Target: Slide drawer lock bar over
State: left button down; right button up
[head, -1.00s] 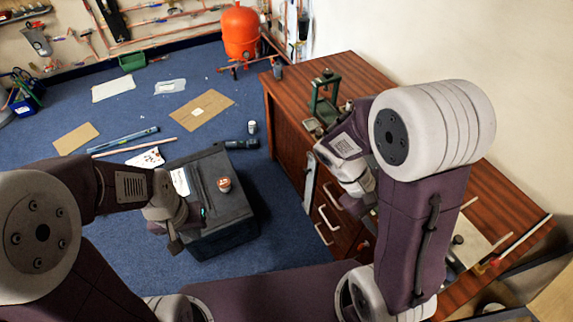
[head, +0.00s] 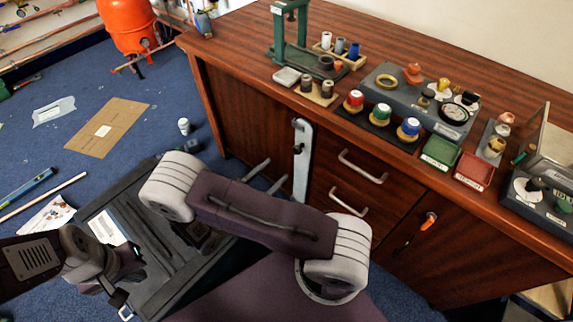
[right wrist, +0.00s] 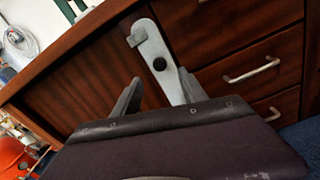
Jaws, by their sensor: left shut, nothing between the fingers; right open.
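The drawer lock bar (head: 303,165) is a grey, upright metal strip on the front of the wooden bench, left of the drawers. It has a small projecting tab at the top and a dark round knob below. In the right wrist view the bar (right wrist: 163,68) lies beyond the fingers. My right gripper (head: 268,173) is open and empty, just left of the bar's lower half in the head view. In the right wrist view its fingers (right wrist: 160,78) point towards the bar, apparently without gripping it. My left gripper (head: 124,296) is shut and empty at the lower left.
Two drawers with metal handles (head: 362,167) are right of the bar. An orange-handled item (head: 427,222) sticks out of the right cupboard door. The bench top (head: 225,45) carries a green press, spools and trays. A dark case (head: 150,245) lies on the floor below my arms.

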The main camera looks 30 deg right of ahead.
aim_at(296, 152)
jog(key=shift+w+f, duration=0.1)
jog(key=shift+w, duration=0.05)
jog(key=b+x, duration=0.3)
jog(key=x, duration=0.5)
jog(key=shift+d+f, duration=0.15)
jog(key=shift+d, duration=0.05)
jog(key=shift+w+d, duration=0.1)
jog(key=shift+d, duration=0.15)
grip_shut()
dwell(0.9)
